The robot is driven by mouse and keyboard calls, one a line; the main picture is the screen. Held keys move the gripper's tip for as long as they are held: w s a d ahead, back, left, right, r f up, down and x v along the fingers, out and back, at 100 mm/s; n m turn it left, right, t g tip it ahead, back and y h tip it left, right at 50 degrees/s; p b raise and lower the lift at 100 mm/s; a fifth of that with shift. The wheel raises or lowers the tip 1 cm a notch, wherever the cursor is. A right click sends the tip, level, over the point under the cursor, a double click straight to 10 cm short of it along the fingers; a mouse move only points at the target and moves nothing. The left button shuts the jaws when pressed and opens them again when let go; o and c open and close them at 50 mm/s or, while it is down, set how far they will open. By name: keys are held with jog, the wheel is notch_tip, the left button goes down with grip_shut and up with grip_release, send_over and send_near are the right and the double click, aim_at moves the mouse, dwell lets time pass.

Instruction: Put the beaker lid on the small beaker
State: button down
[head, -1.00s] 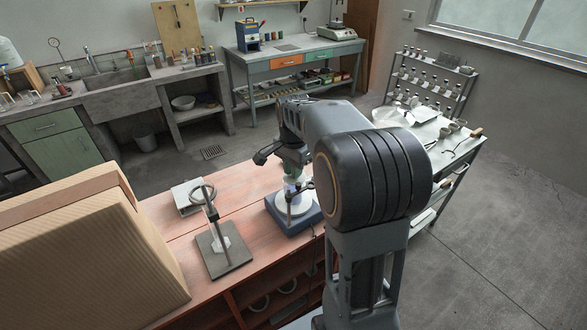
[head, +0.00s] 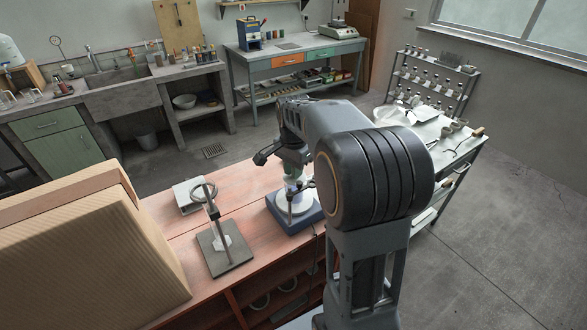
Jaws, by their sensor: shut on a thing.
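My gripper (head: 293,172) points down over the blue device with a round pale plate (head: 296,204) on the red-brown bench. My arm hides part of it, and its fingers show very small. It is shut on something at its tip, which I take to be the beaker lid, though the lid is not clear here. A small pale, clear-looking form just below the gripper, above the plate, may be the small beaker (head: 293,185). I cannot tell whether lid and beaker touch.
A ring stand (head: 224,248) with an upright rod and ring stands left of the blue device. A pale flat box (head: 188,196) lies behind it. A large ribbed wooden case (head: 90,240) fills the bench's left. Bare bench (head: 162,212) shows between them.

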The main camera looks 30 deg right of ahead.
jog(key=shift+f, duration=0.25)
dwell(0.4)
jog(key=c, duration=0.6)
grip_release()
jog(key=shift+r, duration=0.2)
jog(key=shift+r+p, duration=2.9)
jog(key=shift+r, duration=0.45)
